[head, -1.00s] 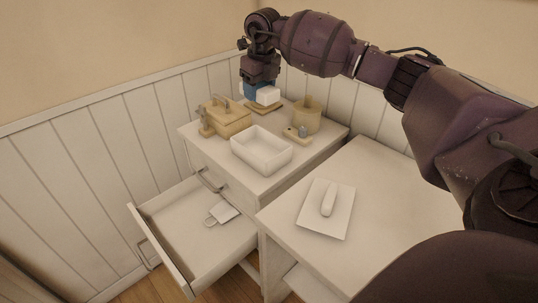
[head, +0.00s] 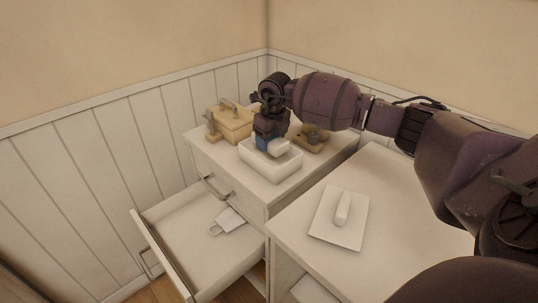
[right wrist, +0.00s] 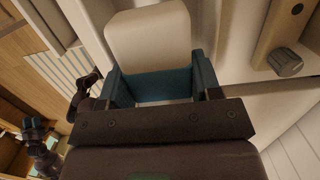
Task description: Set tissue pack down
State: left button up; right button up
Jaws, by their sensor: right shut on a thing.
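My right gripper (head: 268,144) is over the white open bin (head: 272,176) on the drawer cabinet, pointing down. It is shut on a pale, rounded block, the tissue pack (head: 279,147). The block also shows in the right wrist view (right wrist: 148,36), at the ends of the blue-teal fingers. The pack looks to be at or just above the bin's rim; its contact with the bin is hidden. A dark, teal-tipped part at the lower left of the right wrist view, perhaps my left gripper (right wrist: 40,143), is too small to read.
The open drawer (head: 190,247) holds a small white tag (head: 230,218). A white table (head: 395,195) bears a sheet with a pale oblong object (head: 342,209).

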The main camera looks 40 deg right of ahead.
aim_at(270, 161)
notch_tip(270, 161, down, 5)
jog(key=shift+f+b, duration=0.1)
jog(key=shift+b, duration=0.45)
jog(key=shift+f, duration=0.25)
jog(key=shift+r, duration=0.15)
jog(key=o, duration=0.7)
jog(key=shift+f, duration=0.2)
jog(key=shift+c, duration=0.2)
